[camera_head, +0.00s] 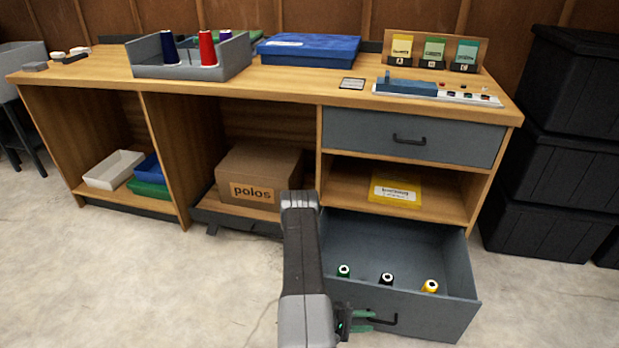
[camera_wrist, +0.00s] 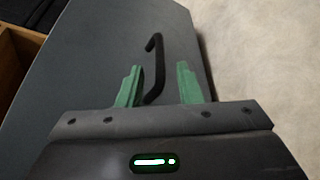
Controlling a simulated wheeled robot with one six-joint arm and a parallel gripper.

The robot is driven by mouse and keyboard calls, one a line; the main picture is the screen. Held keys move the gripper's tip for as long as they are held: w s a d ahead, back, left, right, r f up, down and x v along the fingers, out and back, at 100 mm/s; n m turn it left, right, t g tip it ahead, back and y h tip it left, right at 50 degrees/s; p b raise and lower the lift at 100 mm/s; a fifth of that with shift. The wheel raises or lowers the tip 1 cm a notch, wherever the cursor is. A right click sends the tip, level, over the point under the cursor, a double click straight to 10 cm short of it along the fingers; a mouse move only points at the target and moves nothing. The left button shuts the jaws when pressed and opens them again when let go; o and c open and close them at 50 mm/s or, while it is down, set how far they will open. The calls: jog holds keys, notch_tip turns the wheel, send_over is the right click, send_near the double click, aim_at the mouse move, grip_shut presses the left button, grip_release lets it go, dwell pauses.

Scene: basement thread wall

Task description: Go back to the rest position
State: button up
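My gripper (camera_wrist: 158,90) has its two green fingers apart in the wrist view, with nothing between the pads that I can see held. The black handle (camera_wrist: 154,68) of the lower drawer shows just beyond and between the fingers; I cannot tell whether they touch it. In the head view my gripper (camera_head: 360,321) is low, at the left end of that handle (camera_head: 384,321). The lower grey drawer (camera_head: 455,297) is pulled open. A green spool (camera_head: 344,271), a black spool (camera_head: 387,279) and a yellow spool (camera_head: 431,286) stand in it.
The upper drawer (camera_head: 450,142) is shut. The wooden bench (camera_head: 290,85) carries a grey tray (camera_head: 190,70) with spools and a blue case (camera_head: 308,48). A cardboard box (camera_head: 258,172) sits on its lower shelf. Black crates (camera_head: 555,150) stand at right. Floor (camera_head: 130,285) is clear at left.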

aim_at(378, 321)
jog(key=shift+b+x, duration=0.5)
jog(key=shift+x, duration=1.55)
jog(key=shift+s, duration=0.1)
